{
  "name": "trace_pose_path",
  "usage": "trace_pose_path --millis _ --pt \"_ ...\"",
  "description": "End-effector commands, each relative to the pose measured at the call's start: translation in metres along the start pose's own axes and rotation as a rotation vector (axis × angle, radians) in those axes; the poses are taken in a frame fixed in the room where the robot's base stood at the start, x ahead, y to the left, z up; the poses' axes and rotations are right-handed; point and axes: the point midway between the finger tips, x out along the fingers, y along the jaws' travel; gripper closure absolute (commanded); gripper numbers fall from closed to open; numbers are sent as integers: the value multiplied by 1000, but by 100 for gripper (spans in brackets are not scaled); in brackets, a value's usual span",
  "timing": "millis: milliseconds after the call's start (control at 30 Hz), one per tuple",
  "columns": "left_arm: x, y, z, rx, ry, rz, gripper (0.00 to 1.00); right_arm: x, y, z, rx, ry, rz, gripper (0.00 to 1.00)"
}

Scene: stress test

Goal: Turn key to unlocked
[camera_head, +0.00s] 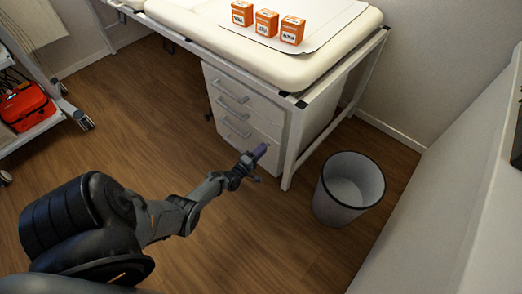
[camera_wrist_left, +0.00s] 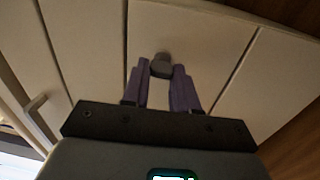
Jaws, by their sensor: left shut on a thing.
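My left gripper (camera_head: 259,152) reaches the lower right of the white drawer cabinet (camera_head: 262,98), close to its front. In the left wrist view its two purple fingers (camera_wrist_left: 161,74) are shut on a small dark grey knob-like piece, the key (camera_wrist_left: 161,59), at the cabinet front. The key's turn position cannot be read, and its shaft and any lock markings are hidden. In the head view the gripper hides the key. My right gripper is in neither view.
A padded table (camera_head: 215,35) stands over the cabinet, with three orange boxes (camera_head: 267,22) on top. A table leg (camera_head: 291,150) and a waste bin (camera_head: 325,190) stand close right of the gripper. A cart with a red case (camera_head: 25,105) is at left. Floor between is clear.

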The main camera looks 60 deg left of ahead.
Motion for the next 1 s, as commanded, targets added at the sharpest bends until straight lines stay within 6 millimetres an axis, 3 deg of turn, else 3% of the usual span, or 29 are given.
trace_pose_path --millis 600,633,767,1000 --pt "0 0 0 -44 3 0 100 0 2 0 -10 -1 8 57" --pt "0 0 0 -44 3 0 69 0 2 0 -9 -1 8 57" --pt "0 0 0 -43 3 0 49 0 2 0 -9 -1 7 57" --pt "0 0 0 -42 3 0 46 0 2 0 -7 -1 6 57"
